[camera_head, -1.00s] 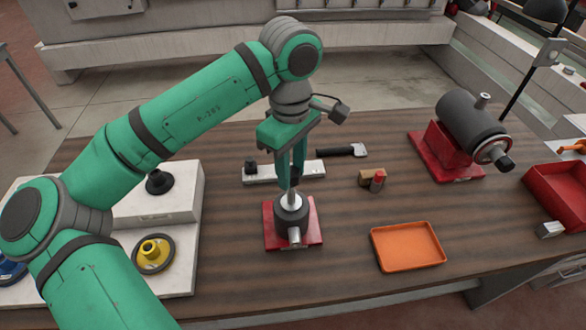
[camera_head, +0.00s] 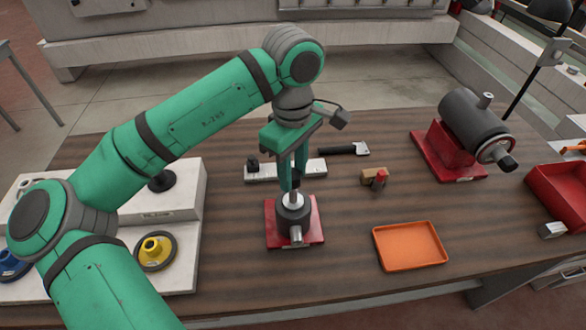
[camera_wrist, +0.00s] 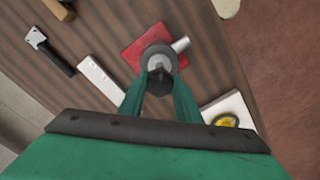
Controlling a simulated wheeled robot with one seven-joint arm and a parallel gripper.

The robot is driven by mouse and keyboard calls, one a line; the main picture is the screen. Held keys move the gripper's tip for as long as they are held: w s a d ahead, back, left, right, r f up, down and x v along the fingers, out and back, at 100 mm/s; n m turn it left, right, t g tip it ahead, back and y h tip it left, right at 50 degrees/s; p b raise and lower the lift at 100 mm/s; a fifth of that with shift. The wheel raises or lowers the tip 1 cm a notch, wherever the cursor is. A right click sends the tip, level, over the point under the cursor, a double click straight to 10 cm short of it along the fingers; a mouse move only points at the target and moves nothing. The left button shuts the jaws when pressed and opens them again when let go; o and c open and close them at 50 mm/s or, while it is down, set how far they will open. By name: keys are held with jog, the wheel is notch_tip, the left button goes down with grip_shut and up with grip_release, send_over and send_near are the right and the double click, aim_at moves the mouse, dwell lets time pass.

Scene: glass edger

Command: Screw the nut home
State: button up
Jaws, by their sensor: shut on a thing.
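A dark grey spindle unit (camera_head: 293,217) stands on a red base plate (camera_head: 311,233) near the middle of the bench, with a short bright shaft upright at its top. My gripper (camera_head: 293,185) points down right above the shaft. Its green fingers are shut on a small dark piece, which looks like the nut (camera_wrist: 160,79); in the wrist view it sits between the fingertips, in line with the grey spindle (camera_wrist: 158,56). The fingers hide most of the nut in the head view. I cannot tell whether its thread is engaged.
An orange tray (camera_head: 409,247) lies to the right. A brown block (camera_head: 369,175) with a red-topped piece, a dark-handled tool (camera_head: 340,150) and a white strip (camera_head: 312,168) lie behind. A red-based motor (camera_head: 474,130) stands back right. A white stepped stand (camera_head: 187,215) with discs is left.

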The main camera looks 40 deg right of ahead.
jog(key=shift+f, duration=0.75)
